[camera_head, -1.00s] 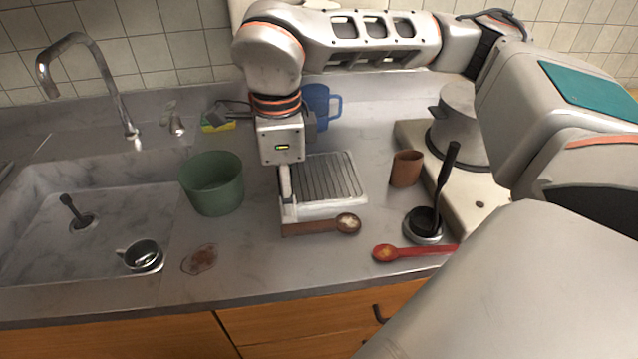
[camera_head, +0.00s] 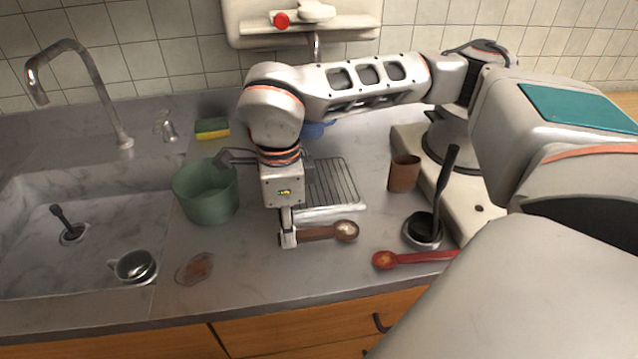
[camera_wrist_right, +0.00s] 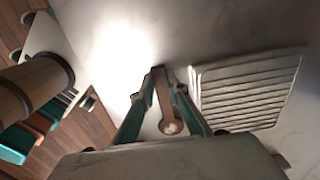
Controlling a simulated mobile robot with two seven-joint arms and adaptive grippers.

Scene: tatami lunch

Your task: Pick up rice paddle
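The rice paddle (camera_head: 321,233), a brown wooden spoon shape with a pale patch on its round head, lies on the counter just in front of the ribbed white rack. My right gripper (camera_head: 288,238) points down at the handle end, left of the head. In the right wrist view, its two green-sided fingers (camera_wrist_right: 160,82) sit close on both sides of the paddle's handle (camera_wrist_right: 159,77) and look shut on it. The paddle's head (camera_wrist_right: 171,127) shows between the fingers. The handle's far end is partly hidden by the fingers in the head view. My left gripper is not in view.
The white rack (camera_head: 335,185) stands right behind the paddle. A green pot (camera_head: 207,195) is to the left, a brown cup (camera_head: 403,173) to the right. The sink (camera_head: 40,230) is at far left.

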